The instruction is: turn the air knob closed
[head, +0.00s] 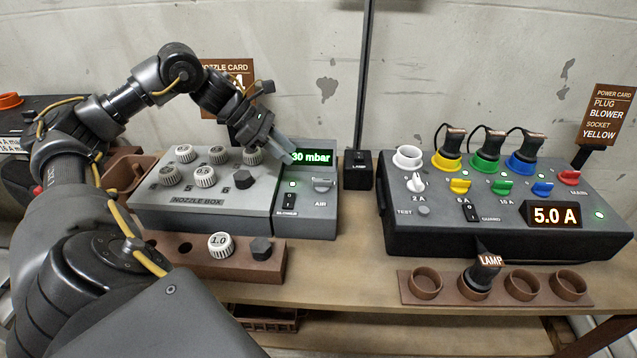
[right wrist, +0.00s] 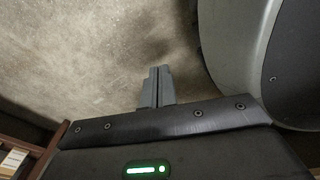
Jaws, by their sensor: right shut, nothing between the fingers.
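The air knob (head: 323,185) is a grey knob on the right part of the grey nozzle box, above the AIR label. It shows unobstructed, and its pointer lies roughly sideways. The display (head: 312,157) above it reads 30 mbar, its left end partly covered by my gripper. My left gripper (head: 286,152) is up and left of the knob, apart from it, with its fingers in front of the display's left end; I cannot tell whether they are open. My right gripper (right wrist: 156,88) shows only in the right wrist view, shut and empty, over bare floor.
The nozzle box (head: 190,210) holds several white caps and a dark hex plug. A brown rack (head: 205,262) lies before it.

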